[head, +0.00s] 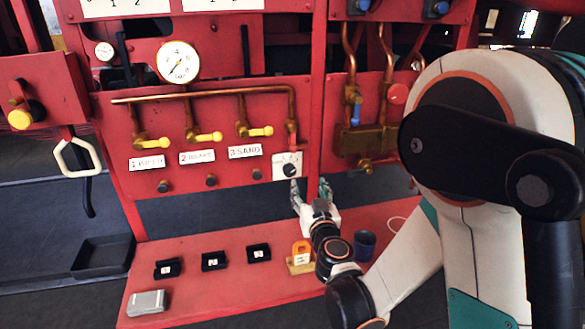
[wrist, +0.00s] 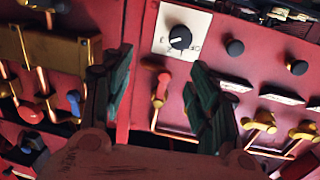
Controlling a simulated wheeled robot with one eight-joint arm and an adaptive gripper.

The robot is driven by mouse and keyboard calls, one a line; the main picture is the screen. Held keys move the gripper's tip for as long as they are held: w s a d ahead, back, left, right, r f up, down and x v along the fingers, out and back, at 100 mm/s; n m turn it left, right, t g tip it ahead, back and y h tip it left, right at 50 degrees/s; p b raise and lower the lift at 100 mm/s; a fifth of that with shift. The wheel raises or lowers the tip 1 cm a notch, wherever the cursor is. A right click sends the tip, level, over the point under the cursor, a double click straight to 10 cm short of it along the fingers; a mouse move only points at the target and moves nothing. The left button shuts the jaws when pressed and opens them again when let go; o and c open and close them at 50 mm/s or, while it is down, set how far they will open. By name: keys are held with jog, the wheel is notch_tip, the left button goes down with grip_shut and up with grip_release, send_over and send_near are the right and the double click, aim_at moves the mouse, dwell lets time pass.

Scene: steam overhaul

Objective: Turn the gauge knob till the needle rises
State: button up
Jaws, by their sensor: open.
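The gauge knob (head: 289,170) is a black dial on a white plate at the lower right of the red panel. It also shows in the wrist view (wrist: 180,38), near the top, with a pale pointer mark. The round white gauge (head: 178,62) is at the panel's upper left; its thin needle seems to point to the lower left. My gripper (head: 311,189) is open and empty, just below and right of the knob in the head view. In the wrist view the open fingers (wrist: 160,62) stand either side, with the knob beyond their tips and apparently untouched.
Copper pipes with yellow-handled valves (head: 205,137) run across the panel above labels. Below, a red bench (head: 210,285) carries several black trays (head: 213,261), an orange padlock-like item (head: 301,252), a blue cup (head: 364,245) and a grey box (head: 147,303).

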aim_at(290, 172)
jog(key=shift+y, duration=0.7)
jog(key=x, duration=0.4)
jog(key=a+f+b+x, duration=0.1)
jog(key=x, duration=0.4)
jog(key=a+f+b+x, duration=0.1)
jog(key=x, duration=0.3)
jog(key=shift+w+a+f, duration=0.1)
jog(key=shift+a, duration=0.15)
jog(key=c, duration=1.1)
